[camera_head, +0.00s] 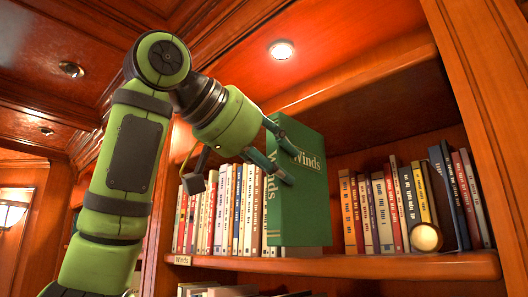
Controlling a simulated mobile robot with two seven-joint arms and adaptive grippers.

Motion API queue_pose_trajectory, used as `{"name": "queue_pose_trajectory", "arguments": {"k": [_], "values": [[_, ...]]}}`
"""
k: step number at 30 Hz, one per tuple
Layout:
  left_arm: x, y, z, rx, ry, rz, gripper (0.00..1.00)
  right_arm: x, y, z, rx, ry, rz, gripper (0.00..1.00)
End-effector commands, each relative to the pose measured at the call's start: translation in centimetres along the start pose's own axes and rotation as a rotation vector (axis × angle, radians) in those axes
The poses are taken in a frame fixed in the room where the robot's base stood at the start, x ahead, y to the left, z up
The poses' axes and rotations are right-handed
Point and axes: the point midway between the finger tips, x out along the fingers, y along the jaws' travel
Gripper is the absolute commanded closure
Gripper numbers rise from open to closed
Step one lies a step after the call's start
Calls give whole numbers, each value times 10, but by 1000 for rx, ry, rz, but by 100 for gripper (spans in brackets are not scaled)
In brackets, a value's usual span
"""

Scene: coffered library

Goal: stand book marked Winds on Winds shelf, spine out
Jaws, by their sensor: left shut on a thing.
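The green book marked Winds (308,215) is upright, with its titled cover towards my head camera and its lettered spine on its left side. My left gripper (292,168) is shut on the book's upper part, with its fingers near the title. The Winds shelf (340,266) carries a small Winds label (182,260) at the left of its front edge. The book's lower edge is near the shelf board, between the left and right book rows. I cannot tell whether it touches the board. My right gripper is not in view.
A row of pale-spined books (231,215) stands left of the green book, and more books (376,210) stand to its right. A round brass-coloured object (426,238) is at the right of the shelf. The green book hides part of the gap between the rows.

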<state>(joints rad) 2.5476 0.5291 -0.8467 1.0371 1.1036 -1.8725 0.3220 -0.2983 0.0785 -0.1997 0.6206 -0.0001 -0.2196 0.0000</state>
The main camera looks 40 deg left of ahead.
Motion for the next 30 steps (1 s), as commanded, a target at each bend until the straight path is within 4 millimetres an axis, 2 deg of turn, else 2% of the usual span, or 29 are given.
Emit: {"name": "queue_pose_trajectory", "arguments": {"k": [9, 30], "values": [[29, 1, -10, 2, 4, 2, 100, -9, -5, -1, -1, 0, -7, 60], [92, 1, -26, 2, 4, 1, 100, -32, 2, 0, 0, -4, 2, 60]]}}
